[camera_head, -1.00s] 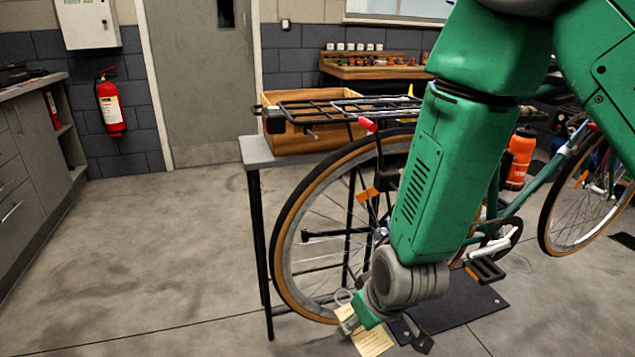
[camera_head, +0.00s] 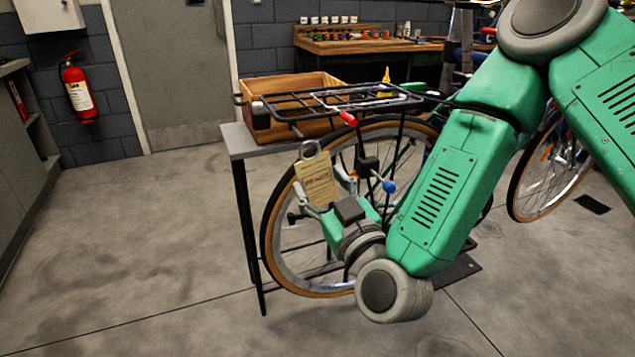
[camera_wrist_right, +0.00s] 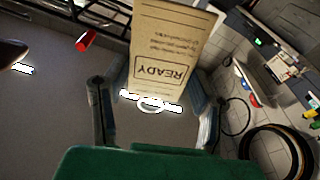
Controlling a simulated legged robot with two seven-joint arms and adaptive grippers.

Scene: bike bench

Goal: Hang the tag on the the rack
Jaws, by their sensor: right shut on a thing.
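The tag (camera_head: 318,182) is a tan card with printed text and a grey ring at its top. My right gripper (camera_head: 326,194) is shut on the tag and holds it upright beside the rear wheel, below and in front of the rack. In the right wrist view the tag (camera_wrist_right: 172,45) shows the word READY upside down, between the two fingers of the gripper (camera_wrist_right: 150,88). The rack (camera_head: 345,101) is a black tube frame above the rear wheel. Part of it shows at the top left of the wrist view. The tag and rack look apart. My left gripper is out of view.
A red-tipped part (camera_head: 348,118) sticks out under the rack, and a blue-tipped one (camera_head: 389,186) is near the wheel. A wooden box (camera_head: 283,88) stands on the grey bench behind the rack. Floor to the left is clear.

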